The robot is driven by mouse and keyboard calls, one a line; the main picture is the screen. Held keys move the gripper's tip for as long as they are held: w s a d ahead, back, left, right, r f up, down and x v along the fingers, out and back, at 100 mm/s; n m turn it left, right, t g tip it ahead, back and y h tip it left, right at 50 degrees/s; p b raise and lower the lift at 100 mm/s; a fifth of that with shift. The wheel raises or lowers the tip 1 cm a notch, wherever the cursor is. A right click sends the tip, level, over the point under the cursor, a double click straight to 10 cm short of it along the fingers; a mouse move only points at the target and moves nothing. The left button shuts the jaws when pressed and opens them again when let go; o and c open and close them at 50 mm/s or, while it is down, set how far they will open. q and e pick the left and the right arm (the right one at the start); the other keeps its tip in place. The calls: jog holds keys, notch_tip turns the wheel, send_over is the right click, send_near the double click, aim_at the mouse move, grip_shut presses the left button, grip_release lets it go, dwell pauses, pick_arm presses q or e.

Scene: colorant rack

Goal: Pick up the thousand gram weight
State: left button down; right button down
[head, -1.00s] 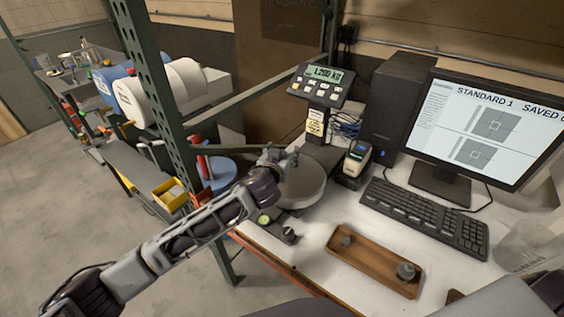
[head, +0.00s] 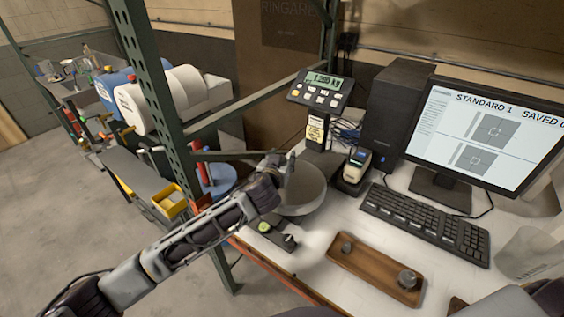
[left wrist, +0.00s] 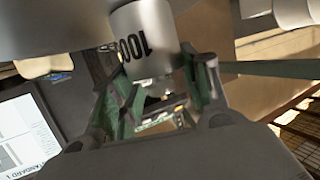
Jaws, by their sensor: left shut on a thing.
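The thousand gram weight (left wrist: 143,42) is a pale metal cylinder with dark digits "100", the rest turned out of sight. It shows in the left wrist view between the fingers of my left gripper (left wrist: 158,88). In the head view my left gripper (head: 278,168) is shut on it over the round grey scale pan (head: 307,192). The weight is mostly hidden there, and I cannot tell whether it touches the pan. My right gripper is not seen.
The scale display (head: 321,88) stands behind the pan. A wooden tray (head: 352,268) with smaller weights lies at the front. A keyboard (head: 425,222) and monitor (head: 488,130) are to the right. A green rack post (head: 160,110) stands left, close to my arm.

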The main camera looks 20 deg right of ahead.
pick_arm(q)
jog(key=shift+r+b, duration=0.55)
jog(key=shift+r, duration=4.5)
jog(key=shift+d, duration=0.1)
